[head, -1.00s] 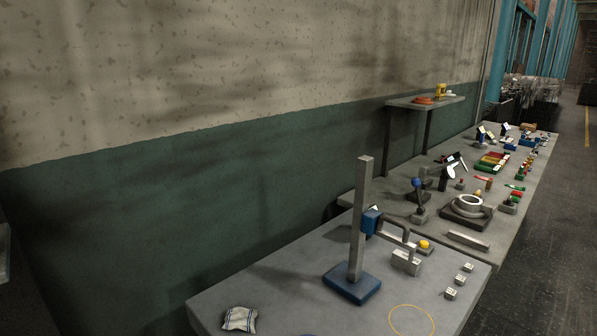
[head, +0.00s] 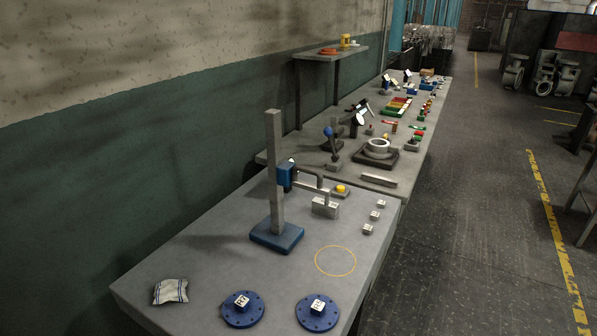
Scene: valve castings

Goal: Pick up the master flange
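Two blue round flanges with bolt holes lie on the near grey table in the head view. The left blue flange (head: 243,310) and the right blue flange (head: 318,314) each carry a small white marked block on top. The marks are too small to read, so I cannot tell which one is the master flange. Neither of my grippers shows in this view.
The near table (head: 210,268) bears a height stand with a blue base (head: 277,237), a striped cloth bag (head: 171,291), a yellow button (head: 341,188) and small white blocks. A yellow ring marking (head: 335,261) is empty. Open floor (head: 445,270) lies to the right.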

